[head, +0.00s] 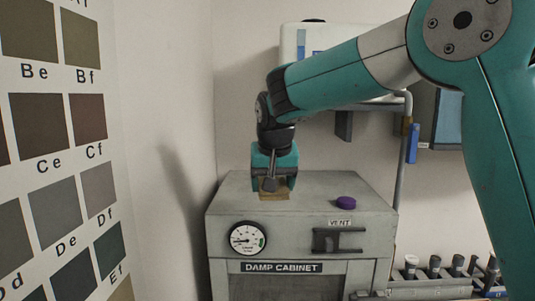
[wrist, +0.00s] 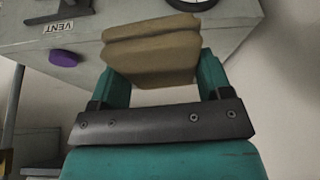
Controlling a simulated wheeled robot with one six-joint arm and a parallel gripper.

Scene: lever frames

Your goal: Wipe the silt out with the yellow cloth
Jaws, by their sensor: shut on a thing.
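My gripper (head: 273,183) hangs over the left part of the damp cabinet's top (head: 325,190). It is shut on a folded cloth (head: 273,195), a dull yellow-brown pad. In the wrist view the cloth (wrist: 152,58) sits between the two teal fingers, with its folded layers showing. Whether the cloth touches the cabinet top, I cannot tell. I see no silt in either view; the cabinet's inside behind its front panel (head: 290,285) is too dark to make out.
A purple knob or cap (head: 346,203) is on the cabinet top, right of my gripper. A round gauge (head: 247,238) and a vent handle (head: 338,240) are on the front. A colour chart wall (head: 60,150) stands at left; several capped tubes (head: 435,266) stand at lower right.

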